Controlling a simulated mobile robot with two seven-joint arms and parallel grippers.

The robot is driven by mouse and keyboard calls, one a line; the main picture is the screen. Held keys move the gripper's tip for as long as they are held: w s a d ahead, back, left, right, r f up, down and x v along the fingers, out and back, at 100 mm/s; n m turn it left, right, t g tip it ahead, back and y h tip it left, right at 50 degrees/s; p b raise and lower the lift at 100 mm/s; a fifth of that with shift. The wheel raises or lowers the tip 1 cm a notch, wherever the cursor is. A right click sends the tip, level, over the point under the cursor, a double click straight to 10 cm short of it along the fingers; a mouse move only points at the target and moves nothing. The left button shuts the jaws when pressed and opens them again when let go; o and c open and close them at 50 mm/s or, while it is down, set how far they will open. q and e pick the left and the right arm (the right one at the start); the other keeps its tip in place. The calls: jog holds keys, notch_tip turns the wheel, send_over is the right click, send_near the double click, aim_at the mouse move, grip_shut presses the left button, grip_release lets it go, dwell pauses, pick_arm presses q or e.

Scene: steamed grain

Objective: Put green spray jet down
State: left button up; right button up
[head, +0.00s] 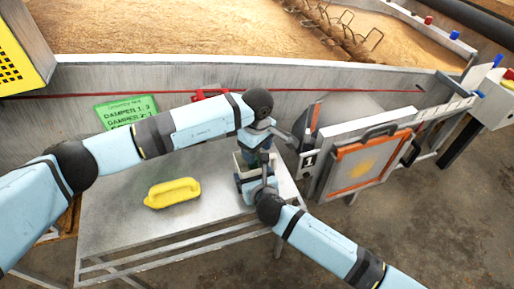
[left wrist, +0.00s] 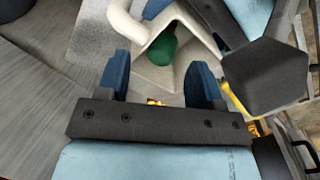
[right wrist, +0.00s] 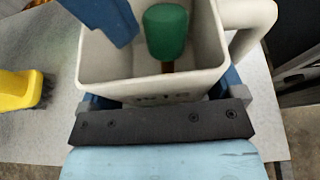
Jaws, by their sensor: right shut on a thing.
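The green spray jet (right wrist: 166,32) stands inside a white square container with a side handle (right wrist: 120,82). Its rounded green top also shows in the left wrist view (left wrist: 162,48). My right gripper (head: 252,184) is shut on the container's wall, with its blue fingers at either side. My left gripper (left wrist: 160,88) is open, its two blue fingers apart, above the container and near the green spray jet; it does not touch it visibly. One left finger shows over the container's rim in the right wrist view. In the head view both grippers partly hide the container (head: 239,166).
A yellow-handled brush (head: 172,192) lies on the grey metal table (head: 125,215), left of the container. A green sign (head: 125,110) is behind the table. An orange-framed panel (head: 362,165) stands to the right. The table's left part is clear.

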pick_arm(q)
notch_tip(320, 180, up, 13)
dwell(0.7)
jog(key=shift+r, duration=0.1)
